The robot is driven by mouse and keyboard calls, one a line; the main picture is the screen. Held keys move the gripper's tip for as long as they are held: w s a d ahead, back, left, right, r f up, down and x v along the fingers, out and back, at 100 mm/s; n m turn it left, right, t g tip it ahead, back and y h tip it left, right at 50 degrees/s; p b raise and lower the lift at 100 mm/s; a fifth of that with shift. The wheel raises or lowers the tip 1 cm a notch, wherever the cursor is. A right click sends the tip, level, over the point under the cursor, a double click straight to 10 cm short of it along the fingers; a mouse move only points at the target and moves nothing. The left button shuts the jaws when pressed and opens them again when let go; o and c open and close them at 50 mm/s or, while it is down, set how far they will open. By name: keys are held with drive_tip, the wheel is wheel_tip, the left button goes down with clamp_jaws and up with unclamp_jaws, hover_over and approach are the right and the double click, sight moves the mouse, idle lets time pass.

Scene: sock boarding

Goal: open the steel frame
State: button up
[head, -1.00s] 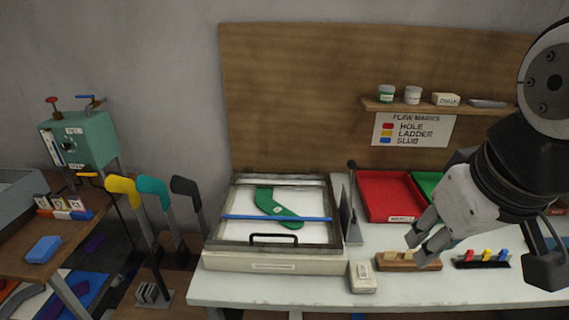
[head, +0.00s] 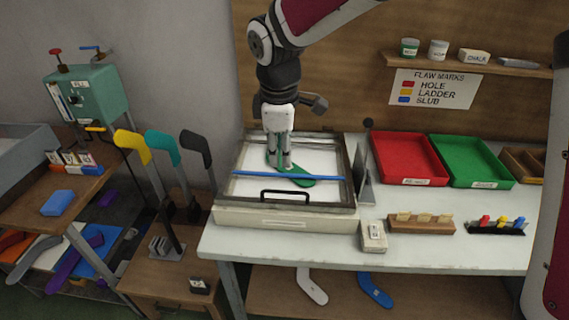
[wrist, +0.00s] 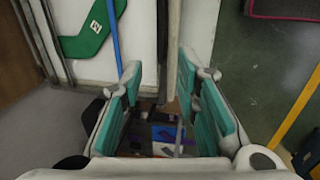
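The steel frame (head: 240,192) lies flat and closed on its pale base box (head: 285,220). A black handle (head: 287,193) is at its front edge. A green sock-shaped piece (head: 296,181) lies within the frame, with a blue bar (head: 320,177) across it. The sock (wrist: 85,32) and blue bar (wrist: 114,35) also show in the wrist view. My gripper (head: 279,165) points down over the frame and hides part of the sock. Its teal pads (wrist: 160,110) are apart with nothing held between them. Its height above the frame is hard to tell.
A dark upright plate with a knob (head: 366,170) stands just right of the frame. Red (head: 410,160) and green (head: 470,162) trays lie further right. A wooden block (head: 420,224) and a small pale box (head: 373,236) sit at the table front. Sock-shaped paddles (head: 165,150) stand left.

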sight(283, 191)
drive_tip(key=w+f, duration=0.1)
drive_tip(key=f, duration=0.8)
drive_tip(key=w+f, duration=0.1)
drive_tip(key=f, duration=0.3)
drive_tip(key=shift+w+f, duration=0.3)
drive_tip(key=shift+w, duration=0.05)
clamp_jaws()
